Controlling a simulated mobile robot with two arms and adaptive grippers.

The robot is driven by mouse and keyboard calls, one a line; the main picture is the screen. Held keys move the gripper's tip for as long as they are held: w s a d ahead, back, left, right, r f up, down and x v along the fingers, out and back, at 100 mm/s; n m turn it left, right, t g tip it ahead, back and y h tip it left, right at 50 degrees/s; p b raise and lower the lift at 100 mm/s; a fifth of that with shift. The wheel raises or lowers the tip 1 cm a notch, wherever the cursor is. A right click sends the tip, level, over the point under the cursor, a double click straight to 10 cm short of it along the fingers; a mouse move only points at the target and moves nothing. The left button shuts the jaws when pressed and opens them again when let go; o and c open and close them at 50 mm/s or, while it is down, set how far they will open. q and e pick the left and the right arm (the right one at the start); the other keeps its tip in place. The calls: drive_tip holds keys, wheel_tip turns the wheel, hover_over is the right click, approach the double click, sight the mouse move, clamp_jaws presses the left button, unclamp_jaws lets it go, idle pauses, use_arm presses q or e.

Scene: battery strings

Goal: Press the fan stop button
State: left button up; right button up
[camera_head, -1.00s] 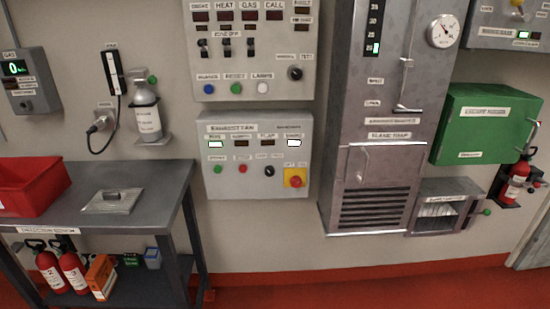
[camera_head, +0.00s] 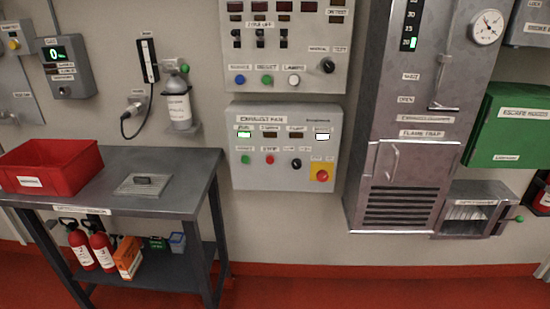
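The exhaust fan control box (camera_head: 284,178) is on the wall at the middle of the head view. Its lower row has a green button (camera_head: 246,159), a red button (camera_head: 270,159) labelled with what looks like STOP, a black knob (camera_head: 296,163) and a red emergency button on a yellow plate (camera_head: 321,175). Above them are small indicator windows; the leftmost (camera_head: 244,134) is lit green and the rightmost (camera_head: 321,137) is lit white. Neither of my grippers is in view.
A grey table (camera_head: 190,190) with a red bin (camera_head: 45,168) and a flat metal plate (camera_head: 142,185) stands at the left, with fire extinguishers (camera_head: 101,248) on its lower shelf. A grey flame trap cabinet (camera_head: 415,135) is right of the box. The red floor (camera_head: 290,293) below the box looks clear.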

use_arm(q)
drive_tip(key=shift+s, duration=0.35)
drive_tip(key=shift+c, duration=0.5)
